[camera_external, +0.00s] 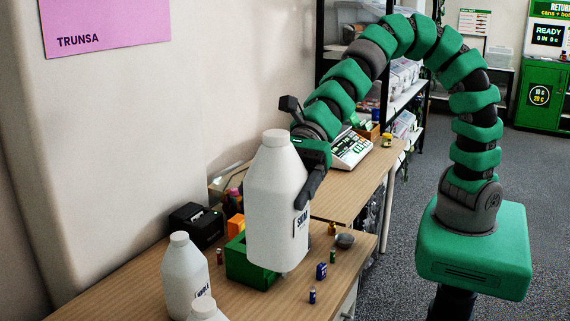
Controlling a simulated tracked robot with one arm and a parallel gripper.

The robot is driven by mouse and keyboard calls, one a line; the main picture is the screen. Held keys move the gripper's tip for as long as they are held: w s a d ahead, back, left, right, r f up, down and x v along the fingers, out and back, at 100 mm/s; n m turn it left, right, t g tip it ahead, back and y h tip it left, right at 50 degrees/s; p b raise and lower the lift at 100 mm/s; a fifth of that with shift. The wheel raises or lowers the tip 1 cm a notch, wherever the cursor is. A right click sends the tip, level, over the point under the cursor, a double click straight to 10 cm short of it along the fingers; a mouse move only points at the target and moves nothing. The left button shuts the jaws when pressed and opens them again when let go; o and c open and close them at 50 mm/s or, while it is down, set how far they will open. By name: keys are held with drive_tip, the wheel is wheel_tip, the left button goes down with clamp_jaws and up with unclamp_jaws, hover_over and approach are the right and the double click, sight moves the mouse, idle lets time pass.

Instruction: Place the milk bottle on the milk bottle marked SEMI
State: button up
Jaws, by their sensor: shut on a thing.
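My gripper (312,180) is shut on a white milk bottle (275,205) and holds it upright above the wooden counter. Its label is partly hidden by a dark finger and seems to read SKIM. The other finger is hidden behind the bottle. A second white milk bottle (184,275) stands upright on the counter at lower left; its label seems to read WHOLE. A third white bottle (204,309) is cut off by the bottom edge, with only its top in view. I cannot see a label reading SEMI.
A green crate (239,268) stands on the counter behind the held bottle. A black box (197,226) is by the wall. Small batteries (321,271), a grey dish (345,240) and a small brown bottle (332,228) lie to the right. A scale (352,148) stands farther back.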

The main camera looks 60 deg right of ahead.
drive_tip(key=w+a+f, duration=0.2)
drive_tip(key=w+a, duration=0.1)
drive_tip(key=a, duration=0.3)
drive_tip(key=w+a+f, duration=0.2)
drive_tip(key=w+a, duration=0.2)
drive_tip(key=a, duration=0.2)
drive_tip(key=shift+w+f+p, duration=0.3)
drive_tip(key=shift+f+p, duration=0.05)
drive_tip(key=shift+p, duration=0.05)
drive_tip(key=shift+f, duration=0.15)
drive_tip(key=o, duration=0.9)
drive_tip(key=v, duration=1.2)
